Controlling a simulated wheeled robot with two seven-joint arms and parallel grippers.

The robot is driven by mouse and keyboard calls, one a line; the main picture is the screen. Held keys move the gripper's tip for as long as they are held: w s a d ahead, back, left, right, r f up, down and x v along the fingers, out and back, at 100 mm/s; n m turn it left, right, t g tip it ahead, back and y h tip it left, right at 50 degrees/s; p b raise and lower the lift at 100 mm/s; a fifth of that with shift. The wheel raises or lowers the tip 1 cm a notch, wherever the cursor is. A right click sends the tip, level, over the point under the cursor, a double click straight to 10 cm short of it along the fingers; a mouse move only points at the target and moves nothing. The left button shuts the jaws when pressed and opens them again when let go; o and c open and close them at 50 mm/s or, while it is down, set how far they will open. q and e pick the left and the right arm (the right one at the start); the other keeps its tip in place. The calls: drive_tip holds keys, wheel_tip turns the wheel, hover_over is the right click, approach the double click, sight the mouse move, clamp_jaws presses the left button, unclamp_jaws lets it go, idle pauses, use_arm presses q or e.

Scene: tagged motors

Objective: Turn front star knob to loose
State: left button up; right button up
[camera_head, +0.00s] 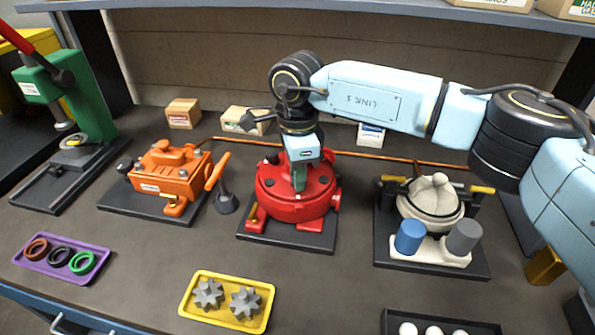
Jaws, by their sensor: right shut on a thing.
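A round red machine (322,196) stands on a dark base plate in the middle of the bench. My right gripper (299,187) points down onto the top of this machine. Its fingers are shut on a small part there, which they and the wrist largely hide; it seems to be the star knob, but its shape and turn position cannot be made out. My left gripper is not in view.
An orange machine (170,172) stands left of the red one, with a dark stand between. A cream-lidded unit (431,203) stands to the right. A yellow tray (197,312) with gears and a purple tray (37,265) with rings lie in front. An orange pipe runs behind.

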drive_tip(key=o, duration=1)
